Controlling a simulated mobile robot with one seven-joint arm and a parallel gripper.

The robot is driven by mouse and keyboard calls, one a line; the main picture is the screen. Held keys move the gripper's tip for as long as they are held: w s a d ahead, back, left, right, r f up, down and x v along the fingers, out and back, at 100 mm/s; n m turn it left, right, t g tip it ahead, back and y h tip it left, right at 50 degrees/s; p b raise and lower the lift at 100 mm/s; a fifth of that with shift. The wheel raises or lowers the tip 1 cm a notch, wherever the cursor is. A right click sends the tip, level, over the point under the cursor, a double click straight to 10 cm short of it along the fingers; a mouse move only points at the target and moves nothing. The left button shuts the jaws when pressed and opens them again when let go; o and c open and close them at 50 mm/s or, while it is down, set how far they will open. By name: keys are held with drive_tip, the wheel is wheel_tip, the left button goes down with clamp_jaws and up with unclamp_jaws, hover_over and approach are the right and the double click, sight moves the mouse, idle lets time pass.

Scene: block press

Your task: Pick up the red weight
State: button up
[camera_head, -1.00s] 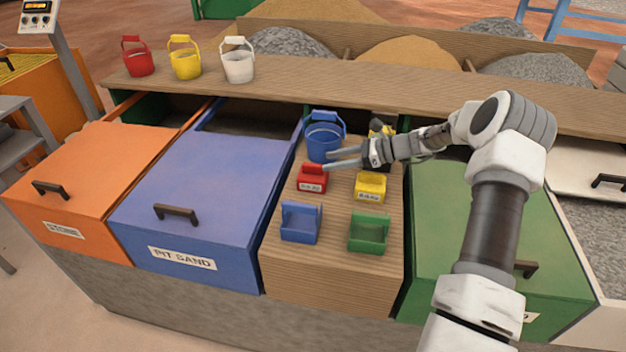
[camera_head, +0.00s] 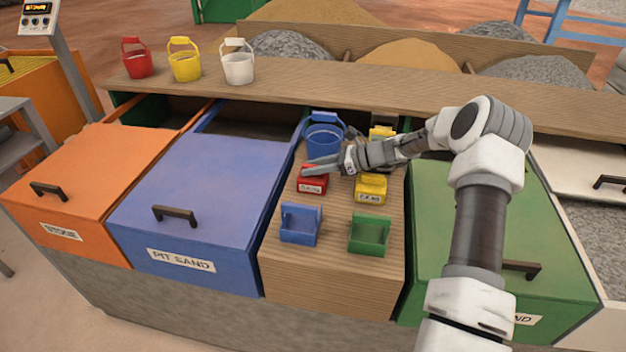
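The red weight (camera_head: 312,185) is a small red block with a white label, on the wooden top between the blue and green drawers. My gripper (camera_head: 310,168) reaches in from the right, with its fingers over the top rear of the red weight. The fingers look apart, with no weight held between them. They hide part of the red weight's upper side, and I cannot tell whether they touch it. A yellow weight (camera_head: 371,188) with a label sits to the right, below my wrist.
A blue bucket (camera_head: 323,141) stands close behind my fingers. A blue holder (camera_head: 300,224) and a green holder (camera_head: 369,234) stand in front. Another yellow object (camera_head: 381,133) is behind my wrist. Red, yellow and white buckets stand on the rear ledge (camera_head: 290,76).

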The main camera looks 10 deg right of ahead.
clamp_jaws()
drive_tip(key=shift+r, duration=0.1)
idle(1.0)
